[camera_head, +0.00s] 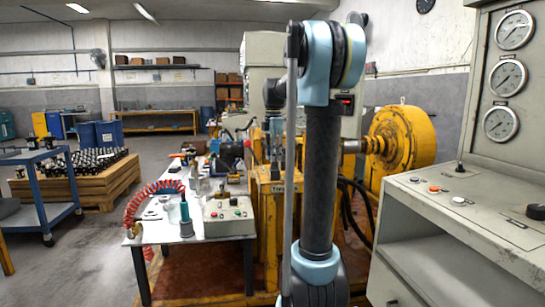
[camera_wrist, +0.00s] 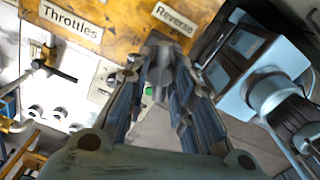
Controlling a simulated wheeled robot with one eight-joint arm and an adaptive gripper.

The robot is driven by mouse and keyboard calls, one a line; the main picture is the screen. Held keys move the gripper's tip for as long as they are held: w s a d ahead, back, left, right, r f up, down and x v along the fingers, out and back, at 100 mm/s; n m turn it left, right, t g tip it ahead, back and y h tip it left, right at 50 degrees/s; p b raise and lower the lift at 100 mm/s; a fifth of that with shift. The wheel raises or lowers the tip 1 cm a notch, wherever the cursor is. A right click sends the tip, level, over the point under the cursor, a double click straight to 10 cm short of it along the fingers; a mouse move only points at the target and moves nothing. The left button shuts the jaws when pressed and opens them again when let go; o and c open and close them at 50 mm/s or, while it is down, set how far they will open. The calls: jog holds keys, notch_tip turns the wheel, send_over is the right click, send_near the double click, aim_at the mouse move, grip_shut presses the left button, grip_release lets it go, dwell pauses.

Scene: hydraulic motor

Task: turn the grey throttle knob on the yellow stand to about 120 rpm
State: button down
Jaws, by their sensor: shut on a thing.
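The yellow stand (camera_wrist: 100,22) fills the top of the wrist view, with "Throttles" and "Reverse" labels. My gripper (camera_wrist: 160,50) points at it between the two labels. Its fingers are shut on a grey throttle knob (camera_wrist: 159,66), which is blurred and partly hidden between the fingertips. I cannot read the knob's angle. In the head view the yellow stand (camera_head: 267,215) is right of the white table, partly behind my arm. My gripper is hard to make out there, and the knob cannot be seen.
A white table (camera_head: 178,232) holds a control box (camera_head: 229,217), a red coiled hose (camera_head: 143,197) and tools. A grey console (camera_head: 465,215) with round gauges (camera_head: 502,124) stands at the right. A yellow drum-shaped machine (camera_head: 408,140) stands behind. A small red display (camera_head: 346,103) is too small to read.

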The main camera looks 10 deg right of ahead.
jog(key=shift+w, duration=0.1)
jog(key=m, duration=0.2)
jog(key=shift+m, duration=0.4)
jog(key=shift+w+d+m, duration=0.1)
jog(key=shift+m, duration=2)
jog(key=c, duration=1.3)
grip_release()
jog(key=shift+c, duration=0.2)
